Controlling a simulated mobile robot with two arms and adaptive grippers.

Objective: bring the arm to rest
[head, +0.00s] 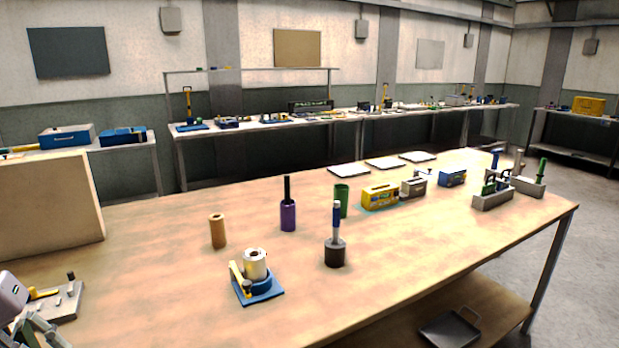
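Part of my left arm and its gripper (36,328) show at the lower left corner, cut off by the frame edge. The gripper is beside the grey block with small pegs and a yellow-handled piece (55,302) at the table's left end. I cannot see its fingertips clearly, nor whether it holds anything. My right gripper is not in view. On the wooden table (420,250) a white roll (255,263) stands in a blue-based holder (262,291) with a yellow lever. A dark round base (334,254) holds an upright blue-handled tool (336,218).
A tan cylinder (217,231), a purple bottle (288,215) and a green cup (341,200) stand mid-table. A yellow box (380,196) and grey tool racks (492,201) are farther right. A tan panel (50,204) stands at left.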

